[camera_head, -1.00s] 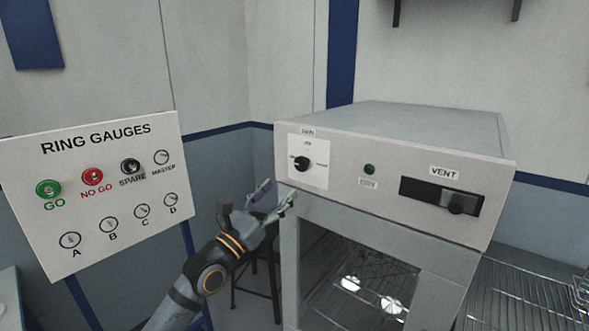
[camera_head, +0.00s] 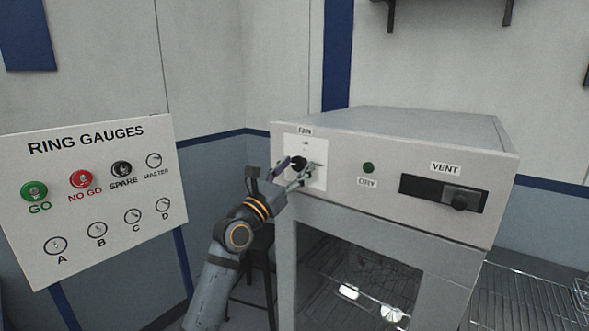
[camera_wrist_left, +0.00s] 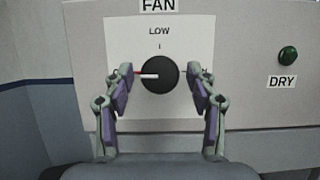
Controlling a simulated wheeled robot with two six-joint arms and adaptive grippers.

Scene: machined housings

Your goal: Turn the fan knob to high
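The fan knob (camera_head: 298,163) is a round black knob on a white plate (camera_head: 319,178) at the left of the grey cabinet's front, under a FAN label. In the left wrist view the knob (camera_wrist_left: 160,75) has a pale pointer with a red mark, pointing left. LOW is printed above it; other markings at its sides are hidden. My left gripper (camera_head: 291,174) is open at the knob. In the left wrist view its fingers (camera_wrist_left: 160,88) stand on both sides of the knob, with gaps between. My right gripper is not in view.
A green DRY light (camera_head: 368,167) and a VENT slider (camera_head: 460,201) are right of the knob. Below is an open cabinet bay with a wire rack. A RING GAUGES board (camera_head: 95,200) stands left of my arm. A wire shelf (camera_head: 520,300) is at right.

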